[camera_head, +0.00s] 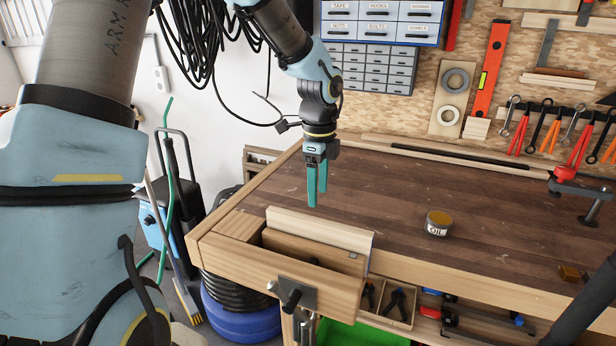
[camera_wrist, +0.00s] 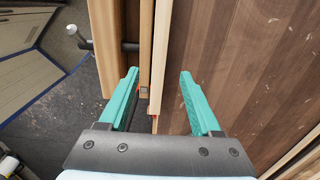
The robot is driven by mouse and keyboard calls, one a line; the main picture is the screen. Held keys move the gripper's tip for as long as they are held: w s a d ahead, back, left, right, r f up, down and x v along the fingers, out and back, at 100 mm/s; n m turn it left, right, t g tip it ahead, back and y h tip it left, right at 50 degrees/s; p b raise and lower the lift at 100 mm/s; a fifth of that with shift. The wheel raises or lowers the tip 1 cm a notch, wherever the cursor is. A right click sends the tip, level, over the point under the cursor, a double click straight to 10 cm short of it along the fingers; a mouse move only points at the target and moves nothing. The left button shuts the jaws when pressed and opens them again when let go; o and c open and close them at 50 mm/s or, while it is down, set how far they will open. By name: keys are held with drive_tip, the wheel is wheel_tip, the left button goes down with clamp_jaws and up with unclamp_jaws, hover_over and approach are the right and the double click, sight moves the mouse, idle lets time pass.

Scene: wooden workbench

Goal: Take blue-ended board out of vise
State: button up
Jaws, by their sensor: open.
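The light wooden board (camera_head: 320,231) stands on edge in the vise at the bench's front left corner. Its top rises above the bench, and a thin blue edge shows at its right end. The vise (camera_head: 300,283) has a wooden front jaw and a dark metal screw and handle below. My gripper (camera_head: 317,190) points down above the board, open and empty. In the wrist view my gripper (camera_wrist: 159,73) has its two green fingers spread to either side of the board's narrow top (camera_wrist: 161,45). The vise's front jaw (camera_wrist: 106,45) lies left of it. The blue end is not clear there.
An oil tin (camera_head: 438,223) stands on the bench to the right. Behind it the wooden bench top (camera_head: 440,190) is mostly clear. Tools hang on the back wall, and a red clamp (camera_head: 580,190) sits at the right. Small tools lie on the shelf below.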

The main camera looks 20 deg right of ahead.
sight(317, 221)
wheel_tip(317, 221, down, 11)
drive_tip(key=shift+r+p, duration=0.1)
drive_tip(key=shift+p, duration=0.8)
clamp_jaws()
idle(0.4)
idle(0.9)
